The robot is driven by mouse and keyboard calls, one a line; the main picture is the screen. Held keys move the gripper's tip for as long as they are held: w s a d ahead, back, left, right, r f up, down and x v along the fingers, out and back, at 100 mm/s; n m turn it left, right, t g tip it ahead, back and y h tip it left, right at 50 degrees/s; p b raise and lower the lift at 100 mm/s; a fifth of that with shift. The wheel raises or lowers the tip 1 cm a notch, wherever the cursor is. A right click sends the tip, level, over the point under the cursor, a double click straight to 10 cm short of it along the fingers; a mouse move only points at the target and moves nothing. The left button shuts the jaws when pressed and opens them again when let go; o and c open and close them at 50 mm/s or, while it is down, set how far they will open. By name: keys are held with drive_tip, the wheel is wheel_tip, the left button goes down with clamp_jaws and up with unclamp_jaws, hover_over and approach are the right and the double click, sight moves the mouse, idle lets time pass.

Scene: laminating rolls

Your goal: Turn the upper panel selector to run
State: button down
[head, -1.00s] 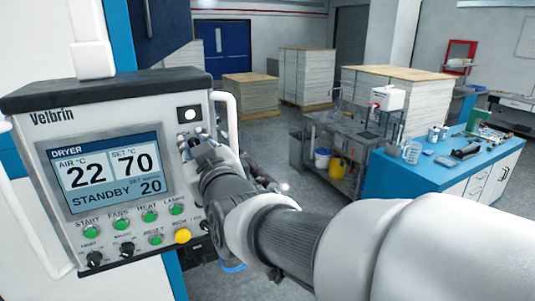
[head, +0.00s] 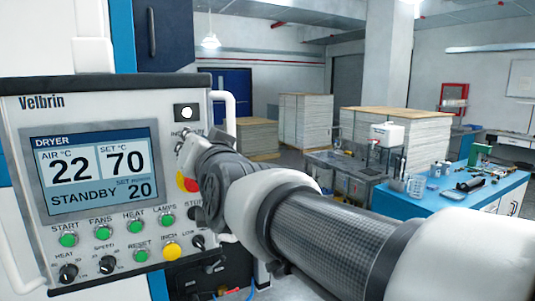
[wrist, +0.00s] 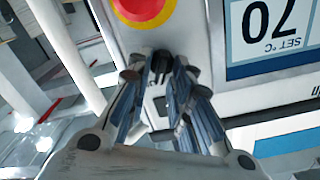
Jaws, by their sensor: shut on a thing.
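The dryer control panel (head: 178,95) fills the left of the head view. Its upper selector sits below a small white lamp (head: 187,112) and above the red and yellow stop button (head: 187,182). My gripper (head: 185,150) is at this selector, which it largely hides in the head view. In the wrist view the panel is upside down. There my gripper (wrist: 162,75) has its two fingers closed on the dark selector knob (wrist: 162,60), just beside the stop button (wrist: 143,8). The knob's pointer direction cannot be made out.
The display (head: 95,168) reads DRYER, STANDBY. Green buttons (head: 133,226), a yellow button (head: 172,251) and lower black knobs (head: 67,273) lie below it. A white handle (head: 228,108) runs close to my gripper on the right. A blue bench (head: 440,200) stands further right.

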idle(0.4)
drive_tip(key=c, duration=1.7)
unclamp_jaws()
drive_tip(key=v, duration=1.2)
drive_tip(key=shift+a, duration=0.1)
drive_tip(key=shift+f, duration=0.1)
